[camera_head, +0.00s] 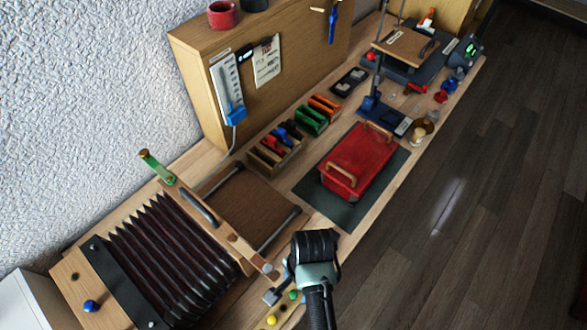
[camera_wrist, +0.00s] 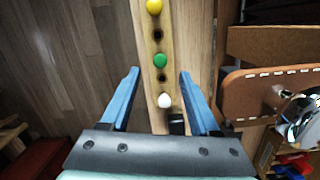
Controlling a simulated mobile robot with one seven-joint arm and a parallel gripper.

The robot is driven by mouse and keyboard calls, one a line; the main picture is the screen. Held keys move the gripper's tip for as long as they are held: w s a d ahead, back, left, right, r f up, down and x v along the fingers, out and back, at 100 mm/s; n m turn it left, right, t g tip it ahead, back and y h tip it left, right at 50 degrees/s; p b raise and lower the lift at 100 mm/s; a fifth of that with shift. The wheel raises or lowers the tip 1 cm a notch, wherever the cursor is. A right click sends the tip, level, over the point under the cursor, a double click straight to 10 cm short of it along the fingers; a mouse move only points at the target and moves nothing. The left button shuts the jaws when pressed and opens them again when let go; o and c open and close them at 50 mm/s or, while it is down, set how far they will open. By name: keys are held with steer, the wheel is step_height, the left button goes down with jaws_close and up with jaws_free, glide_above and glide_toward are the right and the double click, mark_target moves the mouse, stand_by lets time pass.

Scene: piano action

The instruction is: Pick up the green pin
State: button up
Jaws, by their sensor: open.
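The green pin (camera_wrist: 161,60) has a round head and stands in a narrow wooden strip (camera_wrist: 190,40), between a yellow pin (camera_wrist: 154,6) and a white pin (camera_wrist: 164,101). In the head view the green pin (camera_head: 293,295) shows small at the bench's front edge, close to my gripper (camera_head: 279,283). In the wrist view my gripper (camera_wrist: 159,72) is open, with its blue fingers on either side of the strip. The green head appears between and slightly beyond the fingertips. No pin is visibly held. The pin's shaft is hidden.
Dark empty holes lie between the pins. A brown leather strap (camera_wrist: 255,92) and a shiny metal part (camera_wrist: 298,115) are close on the right in the wrist view. The bellows (camera_head: 175,260) and red case (camera_head: 358,160) stand nearby on the bench. Open floor lies beyond its edge.

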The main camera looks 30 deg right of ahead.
mark_target(294, 294)
steer(key=shift+s+a+f+p, duration=0.1)
steer(key=shift+a+f+p, duration=0.1)
steer(key=shift+f, duration=0.7)
steer(key=shift+w+a+f+p, duration=0.1)
steer(key=shift+f+p, duration=0.05)
steer(key=shift+f, duration=0.8)
steer(key=shift+s+a+f+p, duration=0.1)
steer(key=shift+f+p, duration=0.1)
steer(key=shift+f, duration=0.7)
jaws_close()
